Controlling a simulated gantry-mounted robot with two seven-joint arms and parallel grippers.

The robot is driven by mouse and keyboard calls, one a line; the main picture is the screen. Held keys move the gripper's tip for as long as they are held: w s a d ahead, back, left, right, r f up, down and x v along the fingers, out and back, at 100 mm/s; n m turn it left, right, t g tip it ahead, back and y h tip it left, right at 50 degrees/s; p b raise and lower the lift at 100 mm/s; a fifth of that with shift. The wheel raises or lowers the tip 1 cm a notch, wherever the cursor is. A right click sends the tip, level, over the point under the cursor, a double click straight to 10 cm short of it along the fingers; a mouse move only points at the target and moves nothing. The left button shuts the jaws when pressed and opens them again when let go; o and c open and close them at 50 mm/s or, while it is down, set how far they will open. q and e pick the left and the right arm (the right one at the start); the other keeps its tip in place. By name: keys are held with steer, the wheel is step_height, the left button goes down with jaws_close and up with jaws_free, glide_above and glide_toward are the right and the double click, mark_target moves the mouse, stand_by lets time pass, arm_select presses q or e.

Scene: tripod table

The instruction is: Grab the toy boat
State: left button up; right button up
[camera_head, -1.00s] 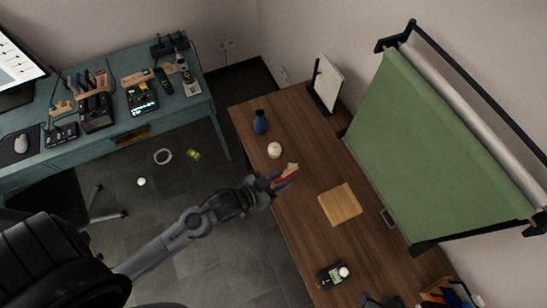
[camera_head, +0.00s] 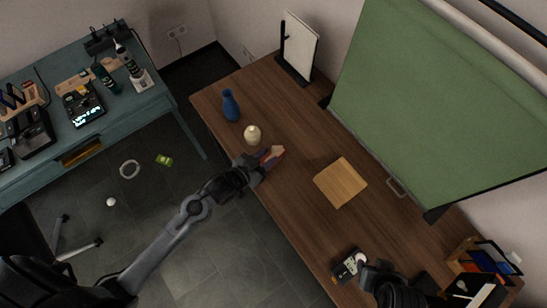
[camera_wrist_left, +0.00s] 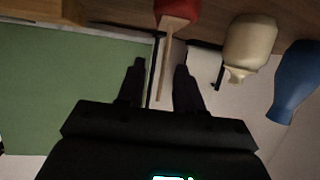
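The toy boat (camera_head: 275,154), with red and tan parts, is near the left edge of the brown table in the head view. In the left wrist view its red part (camera_wrist_left: 176,10) is at the top, and a thin pale wooden part reaches down between my fingers. My left gripper (camera_head: 265,161) is at the boat. In the left wrist view its dark fingers (camera_wrist_left: 160,66) are open, with gaps on both sides of the wooden part. My right gripper (camera_head: 378,268) seems to be the dark shape at the lower right, and its fingers are unclear.
A cream rounded object (camera_head: 252,135) and a blue vase (camera_head: 231,105) stand close behind the boat on the table (camera_head: 290,205). A wooden board (camera_head: 341,182) lies to the right. A small device (camera_head: 350,266) is near the front. The table between boat and board is clear.

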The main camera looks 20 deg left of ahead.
mark_target(277, 152)
arm_select(q)
steer(key=shift+b+x, duration=0.6)
steer(key=shift+x, duration=2.4)
steer(key=shift+a, duration=0.25)
jaws_close()
